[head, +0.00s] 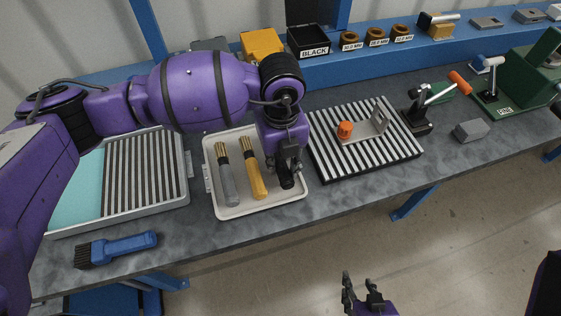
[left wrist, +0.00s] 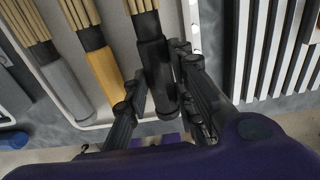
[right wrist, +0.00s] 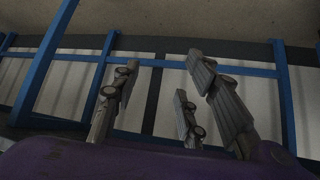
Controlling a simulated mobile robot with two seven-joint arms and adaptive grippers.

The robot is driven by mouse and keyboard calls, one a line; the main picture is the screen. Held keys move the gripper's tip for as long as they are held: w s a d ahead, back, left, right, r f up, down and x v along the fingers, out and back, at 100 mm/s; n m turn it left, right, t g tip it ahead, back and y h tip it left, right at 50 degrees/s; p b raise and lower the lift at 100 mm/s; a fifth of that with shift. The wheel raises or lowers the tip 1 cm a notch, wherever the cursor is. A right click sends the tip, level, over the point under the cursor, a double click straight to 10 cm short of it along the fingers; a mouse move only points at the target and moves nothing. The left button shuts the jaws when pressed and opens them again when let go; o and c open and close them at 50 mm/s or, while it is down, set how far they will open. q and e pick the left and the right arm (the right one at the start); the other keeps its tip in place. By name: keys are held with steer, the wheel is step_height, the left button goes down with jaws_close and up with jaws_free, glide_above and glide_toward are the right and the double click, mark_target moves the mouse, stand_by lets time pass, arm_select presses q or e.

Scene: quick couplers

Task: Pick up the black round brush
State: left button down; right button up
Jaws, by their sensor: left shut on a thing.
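The black round brush (left wrist: 157,75) has a black handle and pale bristles in the left wrist view. In the head view its black handle end (head: 285,182) shows below my left gripper (head: 284,162), and the rest is hidden by the gripper. The left gripper's fingers (left wrist: 160,98) are shut on the handle, over the right side of the white tray (head: 215,205). I cannot tell if the brush still touches the tray. My right gripper (head: 363,296) is empty and open, low in front of the bench; its fingers (right wrist: 165,95) stand apart in the right wrist view.
A grey-handled brush (head: 228,180) and a yellow-handled brush (head: 252,175) lie left in the tray. A blue brush (head: 118,247) lies at the front left. A striped plate (head: 400,158) with a bracket stands close right. A black bin (head: 308,42) is on the rear shelf.

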arm_select(q)
steer(key=s+r, duration=0.1)
steer(key=r, duration=0.1)
steer(key=s+r, duration=0.2)
steer(key=r, duration=0.1)
steer(key=s+d+r, duration=0.1)
steer(key=s+r, duration=0.1)
steer(key=r, duration=0.1)
steer(key=shift+r+p, duration=0.15)
steer(key=shift+p, duration=0.25)
steer(key=s+d+r, duration=0.1)
steer(key=s+r, duration=0.2)
steer(key=s, duration=0.5)
steer(key=shift+s+d+r, duration=0.2)
steer(key=shift+s+d, duration=0.15)
steer(key=shift+s, duration=0.05)
steer(key=c, duration=2.2)
jaws_free()
jaws_close()
